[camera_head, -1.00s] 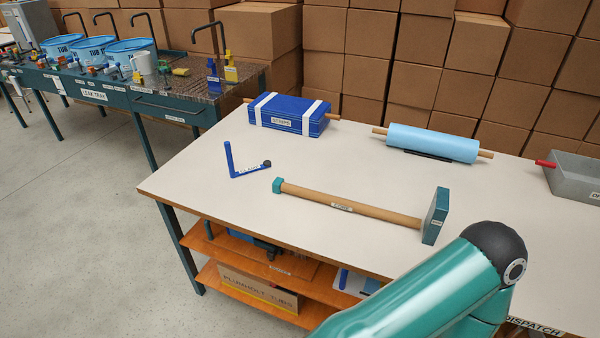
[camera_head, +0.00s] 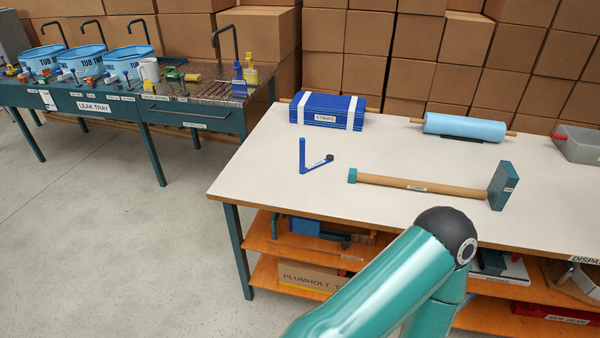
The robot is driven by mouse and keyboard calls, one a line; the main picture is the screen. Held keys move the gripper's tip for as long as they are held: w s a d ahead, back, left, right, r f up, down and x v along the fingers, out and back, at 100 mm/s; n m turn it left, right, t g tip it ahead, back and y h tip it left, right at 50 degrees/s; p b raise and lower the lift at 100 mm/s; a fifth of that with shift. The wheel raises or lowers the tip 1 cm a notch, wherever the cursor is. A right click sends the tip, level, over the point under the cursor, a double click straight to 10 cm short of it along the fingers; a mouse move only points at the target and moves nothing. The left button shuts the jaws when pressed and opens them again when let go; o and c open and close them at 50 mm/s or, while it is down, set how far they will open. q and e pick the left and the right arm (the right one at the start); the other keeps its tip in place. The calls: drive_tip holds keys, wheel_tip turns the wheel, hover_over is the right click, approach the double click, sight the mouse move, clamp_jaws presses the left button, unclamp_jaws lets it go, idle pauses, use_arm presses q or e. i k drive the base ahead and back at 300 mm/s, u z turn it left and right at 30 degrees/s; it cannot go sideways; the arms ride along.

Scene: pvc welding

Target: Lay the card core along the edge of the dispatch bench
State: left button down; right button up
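A long brown card tube (camera_head: 423,186), which looks like the card core, lies on the dispatch bench (camera_head: 265,168). Its left end has a small teal cap (camera_head: 352,175) and its right end meets an upright teal block (camera_head: 503,186). A small label on the tube is too small to read. The tube lies roughly parallel to the bench's front edge, set back from it. One of my teal arms rises from the bottom and its elbow stands in front of the bench. Neither gripper shows.
On the bench are an angled blue tool (camera_head: 304,157), a blue strapped pack (camera_head: 328,110), a light blue roll (camera_head: 465,128) and a grey tray (camera_head: 580,145). Orange shelves (camera_head: 262,272) hold boxes below. A leak-test table (camera_head: 165,108) stands left; clear floor lies between. Stacked cartons (camera_head: 360,70) line the back.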

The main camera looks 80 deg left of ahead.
sight(354, 175)
drive_tip(key=k, duration=0.7)
drive_tip(key=z, duration=0.6)
drive_tip(key=i, duration=0.1)
drive_tip(key=u, duration=2.2)
drive_tip(key=i, duration=0.9)
drive_tip(key=u, duration=0.05)
